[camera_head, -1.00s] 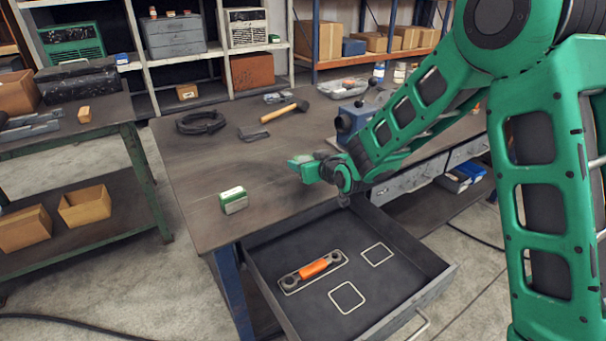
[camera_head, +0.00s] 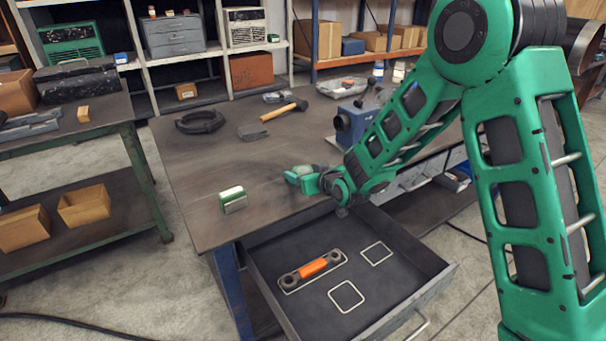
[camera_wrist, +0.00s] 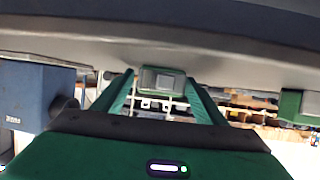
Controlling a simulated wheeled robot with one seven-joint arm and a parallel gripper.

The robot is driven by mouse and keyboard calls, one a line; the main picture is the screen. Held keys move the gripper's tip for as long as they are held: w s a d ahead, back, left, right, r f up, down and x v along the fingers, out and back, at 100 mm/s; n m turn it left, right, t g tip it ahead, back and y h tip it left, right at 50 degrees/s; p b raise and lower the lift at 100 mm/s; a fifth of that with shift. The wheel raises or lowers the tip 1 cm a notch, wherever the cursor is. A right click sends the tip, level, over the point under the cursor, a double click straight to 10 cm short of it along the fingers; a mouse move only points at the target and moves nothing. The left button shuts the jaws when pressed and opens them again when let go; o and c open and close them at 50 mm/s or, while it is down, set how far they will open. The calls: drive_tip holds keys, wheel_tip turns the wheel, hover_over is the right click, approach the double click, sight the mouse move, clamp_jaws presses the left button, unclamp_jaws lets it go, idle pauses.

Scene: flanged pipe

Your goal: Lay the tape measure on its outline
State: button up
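My gripper (camera_head: 297,178) is low over the front part of the workbench. In the wrist view its two green fingers (camera_wrist: 163,95) are shut on a small green block with a grey face, which I take as the tape measure (camera_wrist: 162,80). In the head view it shows only as a small green piece at the fingertips. The open drawer (camera_head: 405,282) below holds two empty square outlines, a front one (camera_head: 346,297) and a back right one (camera_head: 376,253). I cannot tell which is the tape measure's.
An orange-handled tool (camera_head: 313,267) lies in its long outline in the drawer. A green and silver block (camera_head: 233,200) stands on the bench (camera_head: 190,165) to the left. A hammer (camera_head: 285,112), a black coil (camera_head: 200,122) and a blue vise (camera_head: 355,125) stand farther back.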

drive_tip(key=v, duration=1)
drive_tip(key=shift+s+d+f, duration=0.1)
drive_tip(key=shift+s+d, duration=0.15)
drive_tip(key=shift+s, duration=0.15)
